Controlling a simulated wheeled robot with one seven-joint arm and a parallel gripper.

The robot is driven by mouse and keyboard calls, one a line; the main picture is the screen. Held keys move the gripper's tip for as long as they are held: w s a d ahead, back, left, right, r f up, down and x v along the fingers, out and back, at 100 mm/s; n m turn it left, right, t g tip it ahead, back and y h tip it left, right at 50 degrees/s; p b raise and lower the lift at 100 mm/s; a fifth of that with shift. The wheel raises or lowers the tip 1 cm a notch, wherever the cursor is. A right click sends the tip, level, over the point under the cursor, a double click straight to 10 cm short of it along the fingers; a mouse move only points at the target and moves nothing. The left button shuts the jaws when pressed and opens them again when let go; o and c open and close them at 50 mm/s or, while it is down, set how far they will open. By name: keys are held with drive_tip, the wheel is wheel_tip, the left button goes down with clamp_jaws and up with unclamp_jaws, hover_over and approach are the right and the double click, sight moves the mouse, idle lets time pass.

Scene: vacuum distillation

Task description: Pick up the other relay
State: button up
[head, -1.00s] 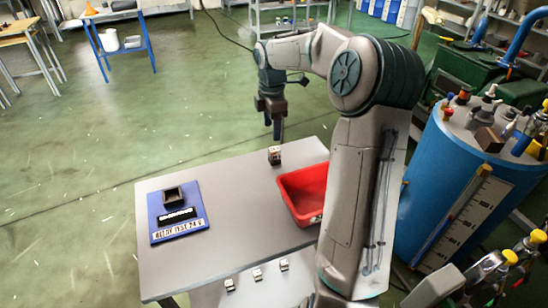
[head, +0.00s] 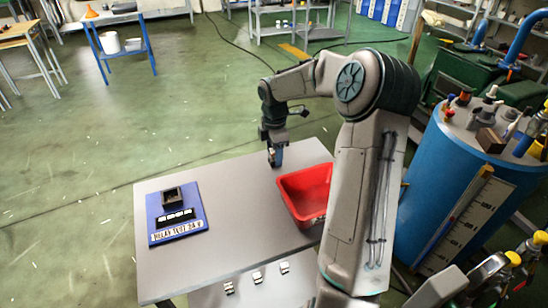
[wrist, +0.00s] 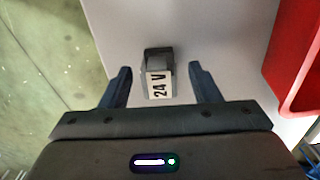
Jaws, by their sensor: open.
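In the wrist view, a small relay (wrist: 158,80) with a white label reading "24 V" stands on the grey table (wrist: 215,30). My gripper (wrist: 160,85) is open, with one dark finger on each side of the relay and a visible gap to both. In the head view my gripper (head: 275,160) is low at the table's far edge and hides most of the relay.
A red bin (head: 304,190) stands just right of my gripper, and it also shows in the wrist view (wrist: 290,75). A blue board (head: 178,235) with a dark socket (head: 173,196) and a printed label lies at the table's left. The table (head: 235,225) between them is clear.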

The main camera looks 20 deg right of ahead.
drive_tip(key=c, duration=1.1)
drive_tip(key=shift+r, duration=0.15)
